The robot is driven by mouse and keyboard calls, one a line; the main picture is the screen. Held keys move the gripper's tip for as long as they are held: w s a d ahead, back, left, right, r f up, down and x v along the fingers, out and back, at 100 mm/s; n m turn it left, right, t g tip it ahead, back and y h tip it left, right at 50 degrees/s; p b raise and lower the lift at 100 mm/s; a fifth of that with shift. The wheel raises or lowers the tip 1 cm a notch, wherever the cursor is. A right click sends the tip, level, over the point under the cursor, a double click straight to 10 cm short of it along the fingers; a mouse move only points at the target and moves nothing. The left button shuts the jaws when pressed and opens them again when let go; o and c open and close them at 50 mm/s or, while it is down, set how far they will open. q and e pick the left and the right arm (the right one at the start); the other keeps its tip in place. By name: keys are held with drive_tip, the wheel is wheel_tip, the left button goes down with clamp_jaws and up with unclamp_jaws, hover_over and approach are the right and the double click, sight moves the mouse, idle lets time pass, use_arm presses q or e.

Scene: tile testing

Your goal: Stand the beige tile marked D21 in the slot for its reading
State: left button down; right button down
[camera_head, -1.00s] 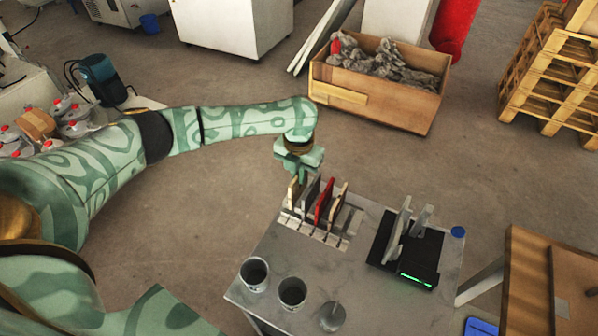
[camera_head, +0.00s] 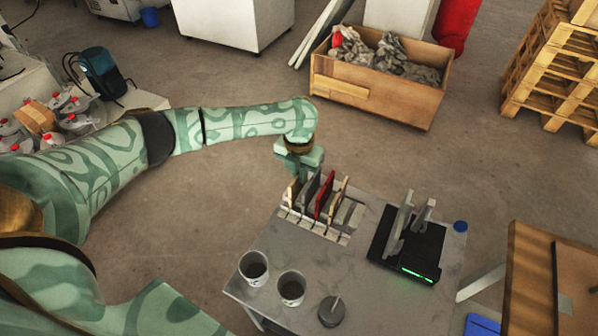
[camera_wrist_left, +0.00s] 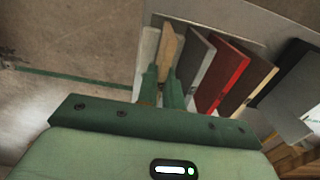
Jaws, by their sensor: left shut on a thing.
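Several tiles stand in a pale slotted rack (camera_head: 327,232) at the back left of the grey table. From left to right in the head view they are a beige tile (camera_head: 293,192), a grey tile (camera_head: 309,190), a red tile (camera_head: 324,196) and another beige tile (camera_head: 338,202). My left gripper (camera_head: 299,174) points down over the rack's left end. In the left wrist view its fingers (camera_wrist_left: 162,88) are shut on the left beige tile (camera_wrist_left: 171,48), which is still in the rack row. I cannot read any marking. My right gripper is out of view.
A black device (camera_head: 425,250) with upright grey plates and a green-lit display stands right of the rack. Two cups (camera_head: 291,288) and a dark round pot (camera_head: 331,311) stand at the table's front.

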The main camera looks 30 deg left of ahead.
use_arm(q)
drive_tip(key=c, duration=1.5)
unclamp_jaws()
